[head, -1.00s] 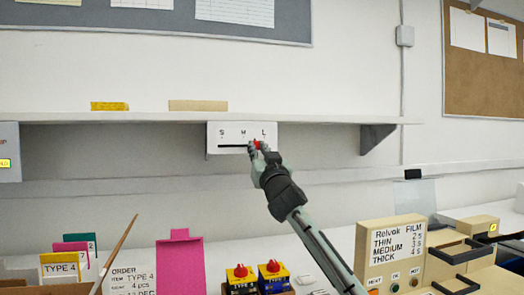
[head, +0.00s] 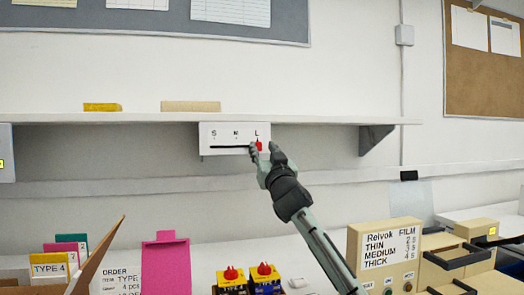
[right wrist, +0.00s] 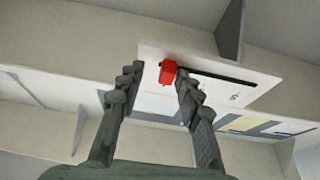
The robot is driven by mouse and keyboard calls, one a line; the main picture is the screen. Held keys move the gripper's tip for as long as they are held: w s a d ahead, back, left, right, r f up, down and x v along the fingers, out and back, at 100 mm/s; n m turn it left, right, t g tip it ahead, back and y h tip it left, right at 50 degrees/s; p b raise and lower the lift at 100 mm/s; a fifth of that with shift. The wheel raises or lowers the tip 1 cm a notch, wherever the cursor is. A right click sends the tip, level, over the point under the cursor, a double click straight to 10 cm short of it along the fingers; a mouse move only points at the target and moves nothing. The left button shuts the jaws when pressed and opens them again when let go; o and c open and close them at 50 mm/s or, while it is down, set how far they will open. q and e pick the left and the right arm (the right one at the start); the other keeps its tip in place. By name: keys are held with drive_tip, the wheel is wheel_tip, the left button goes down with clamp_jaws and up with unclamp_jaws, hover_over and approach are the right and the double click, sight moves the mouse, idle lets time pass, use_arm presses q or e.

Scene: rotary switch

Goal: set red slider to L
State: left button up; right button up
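The white switch panel (head: 225,133) hangs under the shelf, marked S, M and L above a dark horizontal slot. The red slider (head: 259,145) is at the slot's right end, below the L. My right gripper (head: 264,149) is open in front of the panel's right end, with the slider between its spread fingertips. In the right wrist view the slider (right wrist: 168,72) shows between the two fingers, closer to the right one, with a gap to the left one. The L is hidden there. My left gripper is not in view.
The shelf (head: 310,119) runs above the panel, with a dark bracket (head: 374,137) to its right. Below are a pink clipboard (head: 166,266), red-topped yellow boxes (head: 264,275) and a beige machine (head: 380,250).

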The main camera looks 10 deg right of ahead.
drive_tip(key=shift+s+a+f, duration=0.15)
drive_tip(key=shift+s, duration=0.05)
drive_tip(key=v, duration=1.1)
drive_tip(key=shift+s, duration=0.25)
drive_tip(key=shift+f, duration=0.2)
